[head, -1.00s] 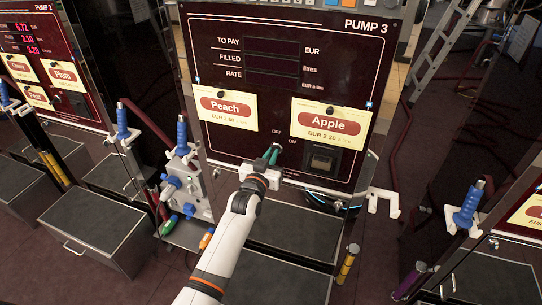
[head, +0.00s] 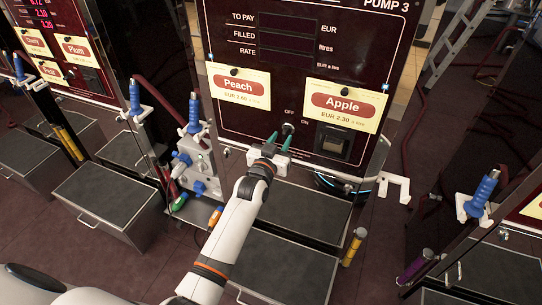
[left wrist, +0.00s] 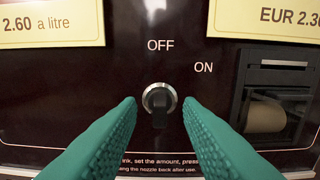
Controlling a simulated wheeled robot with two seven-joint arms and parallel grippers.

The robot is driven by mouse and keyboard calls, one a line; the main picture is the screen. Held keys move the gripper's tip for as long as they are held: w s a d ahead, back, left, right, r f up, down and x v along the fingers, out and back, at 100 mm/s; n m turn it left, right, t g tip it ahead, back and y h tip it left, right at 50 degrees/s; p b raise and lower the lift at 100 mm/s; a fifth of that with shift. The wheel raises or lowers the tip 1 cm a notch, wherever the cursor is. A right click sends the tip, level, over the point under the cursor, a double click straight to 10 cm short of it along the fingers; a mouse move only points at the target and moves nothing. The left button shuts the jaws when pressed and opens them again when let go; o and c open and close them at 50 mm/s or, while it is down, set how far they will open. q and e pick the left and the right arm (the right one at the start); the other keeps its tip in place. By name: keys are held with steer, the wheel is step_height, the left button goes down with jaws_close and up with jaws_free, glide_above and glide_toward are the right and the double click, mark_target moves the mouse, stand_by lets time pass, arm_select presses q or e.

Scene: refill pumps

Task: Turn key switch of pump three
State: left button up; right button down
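The key switch (left wrist: 160,99) of pump three is a black knob in a silver ring on the dark red panel, with OFF above it and ON to its upper right. Its handle stands upright, towards OFF. In the head view the switch (head: 288,128) sits below the Peach and Apple cards. My left gripper (head: 278,141) has green fingers and is in front of the panel. In the left wrist view its fingers (left wrist: 160,104) are apart, one on each side of the switch, with gaps to the knob. My right gripper is not in view.
A receipt printer (left wrist: 277,112) is right of the switch. A white holder (head: 394,187) juts out at the pump's lower right. Blue nozzles (head: 194,113) hang at the left, and another blue nozzle (head: 480,193) is at the right. A grey box (head: 112,203) stands at lower left.

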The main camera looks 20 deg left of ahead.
arm_select(q)
steer(key=s, duration=1)
steer(key=shift+a+b, duration=0.15)
steer(key=shift+b, duration=0.25)
steer(key=s+d+f+g, duration=0.1)
steer(key=s+f+g, duration=0.3)
steer(key=f, duration=0.8)
steer(key=s+f+m+g, duration=0.15)
steer(key=s+f, duration=0.35)
steer(key=f, duration=0.6)
steer(key=s+d+f+g, duration=0.1)
steer(key=s+f+g, duration=0.3)
steer(key=f, duration=0.8)
steer(key=s+a+f+g, duration=0.1)
steer(key=s+f, duration=0.4)
steer(key=s, duration=0.6)
steer(key=s+a+f+g, duration=0.2)
steer(key=s+f+g, duration=0.2)
steer(key=s, duration=0.8)
steer(key=s+a+f+g, duration=0.2)
steer(key=s+f, duration=0.6)
steer(key=s, duration=0.4)
steer(key=shift+f+m+y, duration=0.15)
steer(key=shift+m+y, duration=0.15)
steer(key=shift+m, duration=0.05)
steer(key=shift+g, duration=0.25)
